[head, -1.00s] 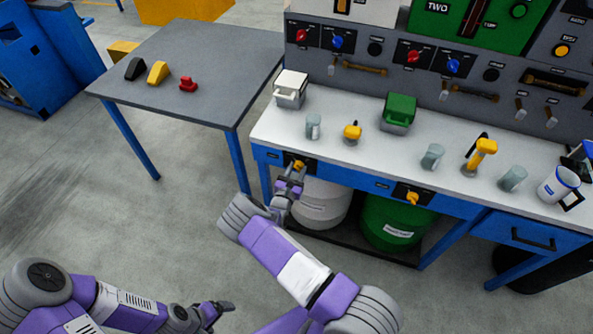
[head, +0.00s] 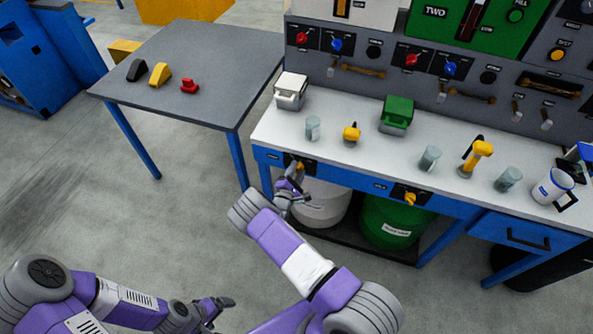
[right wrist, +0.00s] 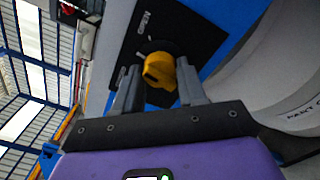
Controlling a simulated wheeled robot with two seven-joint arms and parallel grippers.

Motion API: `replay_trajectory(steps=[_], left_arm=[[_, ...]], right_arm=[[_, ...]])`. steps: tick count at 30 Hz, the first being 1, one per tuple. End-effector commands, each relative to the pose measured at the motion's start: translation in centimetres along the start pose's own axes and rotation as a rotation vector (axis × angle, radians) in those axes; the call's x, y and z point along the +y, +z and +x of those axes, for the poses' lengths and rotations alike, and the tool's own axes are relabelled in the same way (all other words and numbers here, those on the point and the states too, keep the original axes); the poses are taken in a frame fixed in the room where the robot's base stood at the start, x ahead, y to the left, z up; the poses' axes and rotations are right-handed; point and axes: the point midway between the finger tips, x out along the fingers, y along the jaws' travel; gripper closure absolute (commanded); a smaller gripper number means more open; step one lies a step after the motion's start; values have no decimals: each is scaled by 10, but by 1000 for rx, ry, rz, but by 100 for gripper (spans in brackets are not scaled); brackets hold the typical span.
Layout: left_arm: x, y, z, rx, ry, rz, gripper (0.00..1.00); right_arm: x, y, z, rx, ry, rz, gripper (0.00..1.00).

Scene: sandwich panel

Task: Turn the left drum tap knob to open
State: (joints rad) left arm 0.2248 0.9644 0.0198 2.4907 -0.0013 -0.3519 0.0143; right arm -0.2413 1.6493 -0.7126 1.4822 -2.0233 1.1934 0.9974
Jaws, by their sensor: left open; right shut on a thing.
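The left drum tap knob (head: 299,164) is a yellow knob on a black plate on the blue front edge of the workbench, above the white drum. My right gripper (head: 296,176) is at this knob in the head view. In the right wrist view the yellow knob (right wrist: 158,70) sits between the two grey fingers of my right gripper (right wrist: 160,82), which is shut on it. The knob is turned at a slant relative to its black plate (right wrist: 165,40). My left gripper (head: 224,304) is open and empty, low over the floor, far from the bench.
A white drum (head: 325,207) and a green drum (head: 388,225) stand under the bench. A second yellow tap knob (head: 410,199) is on the bench front to the right. The bench top (head: 300,143) holds cups and canisters. A grey side table (head: 215,80) stands at left.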

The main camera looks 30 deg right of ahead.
Motion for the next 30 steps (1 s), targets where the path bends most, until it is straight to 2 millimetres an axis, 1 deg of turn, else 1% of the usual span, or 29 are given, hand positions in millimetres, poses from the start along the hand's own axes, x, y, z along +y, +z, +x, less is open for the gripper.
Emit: replay_trajectory(steps=[6,15,22,30], left_arm=[[2,0,-5,0,0,0,11],[3,0,-9,0,0,0,11],[4,0,-11,0,0,0,11],[4,0,-12,0,0,0,11]], right_arm=[[0,0,-1,1,-2,206,90],[0,0,-1,1,-1,456,90],[0,0,0,1,-1,585,90],[0,0,0,1,-2,656,90]])
